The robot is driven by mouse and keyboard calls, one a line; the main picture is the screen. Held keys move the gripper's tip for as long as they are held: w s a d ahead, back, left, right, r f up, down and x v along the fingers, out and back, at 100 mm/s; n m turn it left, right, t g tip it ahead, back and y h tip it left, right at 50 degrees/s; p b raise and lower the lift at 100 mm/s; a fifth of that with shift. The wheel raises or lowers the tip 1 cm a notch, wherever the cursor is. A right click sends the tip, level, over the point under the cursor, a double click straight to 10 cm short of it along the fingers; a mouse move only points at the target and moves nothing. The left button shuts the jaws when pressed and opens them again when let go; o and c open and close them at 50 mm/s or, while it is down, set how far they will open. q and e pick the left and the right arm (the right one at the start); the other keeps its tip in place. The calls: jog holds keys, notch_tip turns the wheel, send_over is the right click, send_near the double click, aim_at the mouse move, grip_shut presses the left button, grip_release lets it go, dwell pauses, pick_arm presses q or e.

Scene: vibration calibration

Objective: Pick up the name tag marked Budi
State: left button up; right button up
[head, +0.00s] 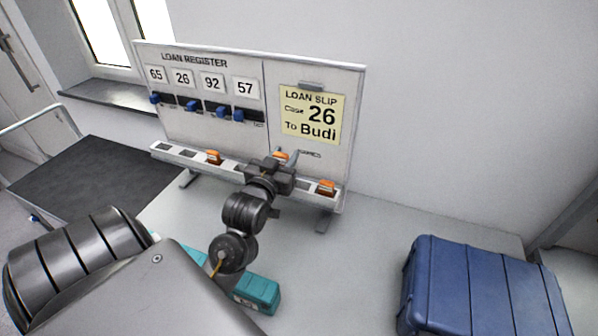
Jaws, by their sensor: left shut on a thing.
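Three orange name tags are at the slotted rail along the bottom of the loan register board (255,60): a left tag (213,157), a middle tag (281,156) and a right tag (327,187). Their names are too small to read, so I cannot tell which is marked Budi. My left gripper (282,163) is at the rail, shut on the middle orange tag, which it mostly hides. I cannot tell whether that tag is clear of its slot. The loan slip (310,115) reads "Case 26 To Budi". My right gripper is not in view.
Number cards 65, 26, 92 and 57 hang above blue sliders (191,105) on the board. A teal case (262,293) lies on the table beneath my left arm. A blue case (480,290) stands at the right. The table between them is clear.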

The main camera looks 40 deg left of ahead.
pick_arm(q)
jog(key=s+a+r+p, duration=0.2)
jog(key=s+p, duration=0.3)
jog(key=s, duration=0.3)
jog(key=shift+a+r, duration=0.4)
jog(key=shift+r, duration=0.35)
